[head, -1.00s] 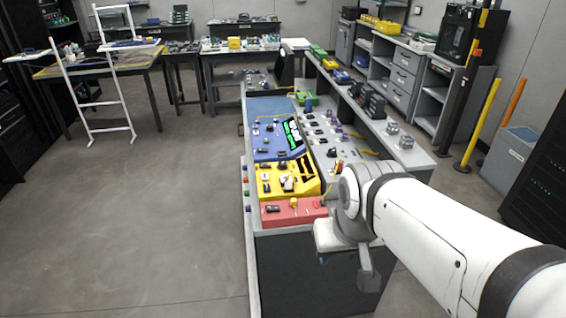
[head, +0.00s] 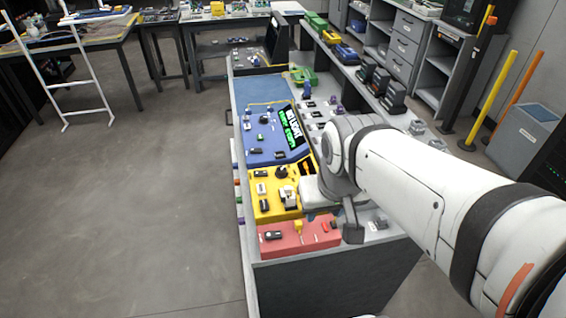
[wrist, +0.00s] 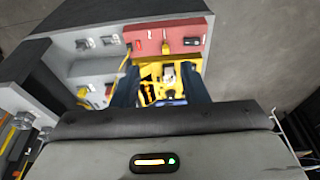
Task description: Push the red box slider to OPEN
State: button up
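The red box (head: 292,242) is at the near end of the bench in the head view. A small black control (head: 273,235) is on its left part, a yellow connector (head: 298,226) at its middle and a small red part toward its right. I cannot tell which is the slider, and no OPEN label is legible. In the wrist view the red box (wrist: 176,34) lies at the top, with the black control (wrist: 192,41) at its right. My gripper (wrist: 161,90) is open, its dark blue fingers apart and empty, over the yellow box; contact is not visible.
The yellow box (head: 258,214) adjoins the red box, with the blue box (head: 262,157) and its lit green-text screen beyond. A yellow cable (wrist: 122,66) runs across the grey panel beside the boxes in the wrist view. Open floor lies left of the bench.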

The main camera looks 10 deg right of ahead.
jog(key=shift+s+a, duration=0.1)
jog(key=g+b, duration=0.3)
jog(key=b, duration=0.7)
send_over(298, 223)
notch_tip(298, 223, down, 16)
jog(key=shift+r, duration=0.2)
notch_tip(298, 223, down, 8)
jog(key=shift+r, duration=0.25)
jog(key=shift+c, duration=0.2)
grip_shut()
